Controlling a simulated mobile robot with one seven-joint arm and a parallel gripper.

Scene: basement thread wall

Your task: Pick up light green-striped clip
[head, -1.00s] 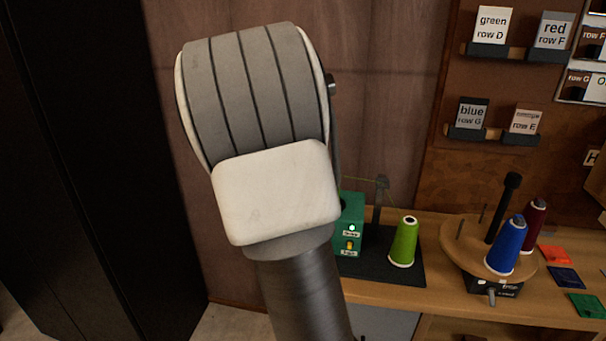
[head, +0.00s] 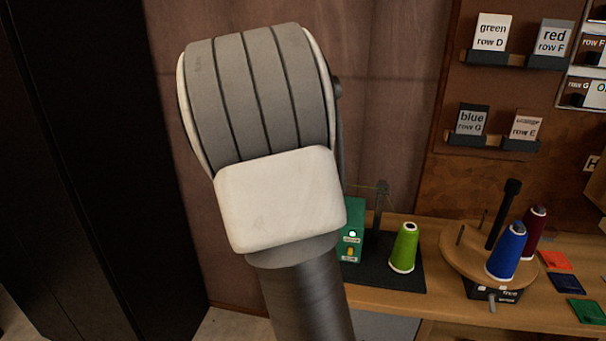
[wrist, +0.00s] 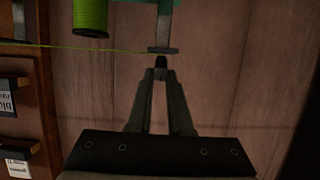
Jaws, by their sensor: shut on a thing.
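In the wrist view my gripper (wrist: 160,72) points up the picture, its fingers closed together at the tips. A small dark piece (wrist: 160,61) sits between the fingertips, just below the foot of a grey post (wrist: 164,25). No light green stripe can be made out on it, so I cannot tell if it is the clip. A light green thread (wrist: 110,50) runs from the left to the post by my fingertips. A green thread cone (wrist: 90,14) is at the upper left. In the head view my arm hides my gripper.
In the head view a green box with lights (head: 352,232) and the green cone (head: 404,246) stand on a black base on the wooden bench (head: 390,297). A round turntable (head: 456,259) holds a blue cone (head: 507,252) and a dark red cone (head: 533,233). Coloured cards lie to the right.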

